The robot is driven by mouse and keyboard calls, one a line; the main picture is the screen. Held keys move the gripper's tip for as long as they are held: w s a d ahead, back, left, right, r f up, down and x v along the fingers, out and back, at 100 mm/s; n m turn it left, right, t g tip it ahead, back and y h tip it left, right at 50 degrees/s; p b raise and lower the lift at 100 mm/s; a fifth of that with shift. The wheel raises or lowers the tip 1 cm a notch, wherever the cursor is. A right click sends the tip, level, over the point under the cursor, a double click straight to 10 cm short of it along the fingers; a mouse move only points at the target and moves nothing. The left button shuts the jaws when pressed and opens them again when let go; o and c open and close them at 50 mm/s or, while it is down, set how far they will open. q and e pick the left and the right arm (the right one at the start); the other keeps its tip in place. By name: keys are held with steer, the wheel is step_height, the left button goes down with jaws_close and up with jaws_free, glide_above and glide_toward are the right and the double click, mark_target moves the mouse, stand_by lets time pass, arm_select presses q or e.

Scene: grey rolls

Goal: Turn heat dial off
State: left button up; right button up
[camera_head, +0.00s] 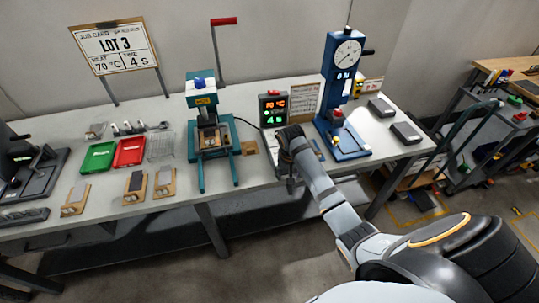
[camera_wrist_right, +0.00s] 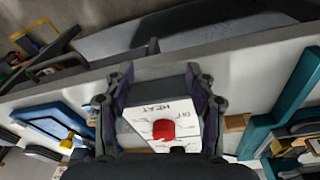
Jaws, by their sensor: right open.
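The heat controller (camera_head: 273,106) stands near the middle of the bench, with a red "70 °C" readout above a green one. In the right wrist view, a white panel (camera_wrist_right: 148,112) marked HEAT and OFF appears upside down with a red dial (camera_wrist_right: 164,130) on it. I cannot tell which mark the dial points to. My right gripper (camera_head: 287,158) is at the bench's front edge, in front of the controller. In its wrist view the fingers (camera_wrist_right: 160,80) are open, one on each side of the panel and dial. Contact with the dial cannot be told. My left gripper is not in view.
A teal press (camera_head: 205,125) with a red-handled lever stands left of the controller. A blue dial-gauge stand (camera_head: 340,80) is close on the right. Green (camera_head: 98,158) and red (camera_head: 130,152) trays lie farther left. A job card (camera_head: 115,48) reads LOT 3, 70 °C, 4 s.

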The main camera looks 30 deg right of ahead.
steer(key=shift+m, duration=0.5)
steer(key=r, duration=0.1)
steer(key=w+r, duration=0.2)
steer(key=shift+w+r, duration=0.25)
steer(key=shift+r, duration=0.1)
steer(key=w+d+r, duration=0.1)
steer(key=w+r+m, duration=0.1)
steer(key=w+d+r+m+g, duration=0.1)
steer(key=w+r, duration=0.1)
steer(key=shift+d+y, duration=0.3)
step_height(320, 180, up, 5)
steer(key=w+d+m, duration=0.2)
steer(key=w+m, duration=0.1)
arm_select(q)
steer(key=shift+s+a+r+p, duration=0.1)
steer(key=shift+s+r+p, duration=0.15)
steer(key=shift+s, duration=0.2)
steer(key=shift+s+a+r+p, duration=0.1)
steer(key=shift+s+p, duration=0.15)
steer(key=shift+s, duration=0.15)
arm_select(e)
steer(key=shift+y, duration=0.3)
steer(key=f, duration=1)
steer(key=shift+s+a+f, duration=0.1)
steer(key=shift+s+f, duration=0.1)
steer(key=c, duration=1.1)
steer(key=shift+n, duration=0.3)
steer(key=shift+c, duration=0.2)
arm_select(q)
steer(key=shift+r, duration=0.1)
